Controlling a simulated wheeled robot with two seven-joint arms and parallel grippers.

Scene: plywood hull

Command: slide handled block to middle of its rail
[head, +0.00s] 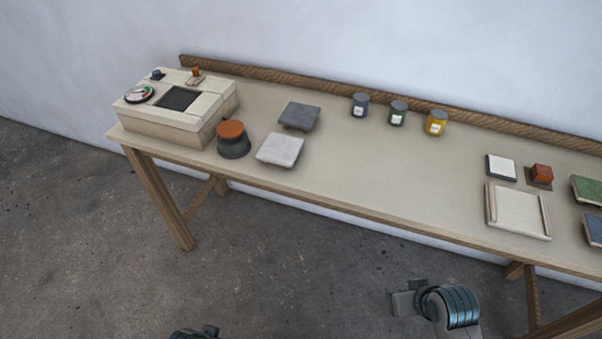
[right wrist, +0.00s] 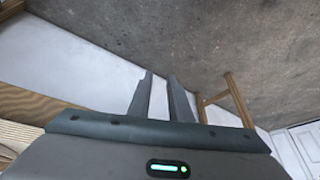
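No block with a clear handle on a rail can be made out for certain. A small orange piece (head: 196,71) stands on a little plate on top of the cream console box (head: 165,124) at the table's left end. A red block (head: 541,173) sits on a brown base at the right. My right gripper (right wrist: 161,75) shows in the right wrist view with its two fingers apart and nothing between them; it is away from both pieces. Part of my right arm shows at the bottom of the head view. My left gripper's fingers are out of view.
The long table (head: 360,185) stands against a wall. An orange-topped round object (head: 232,139), a dark plate (head: 299,116), a light plate (head: 280,150) and three jars (head: 398,113) stand on it. A cream tray (head: 517,211) lies at the right. The table's middle front is clear.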

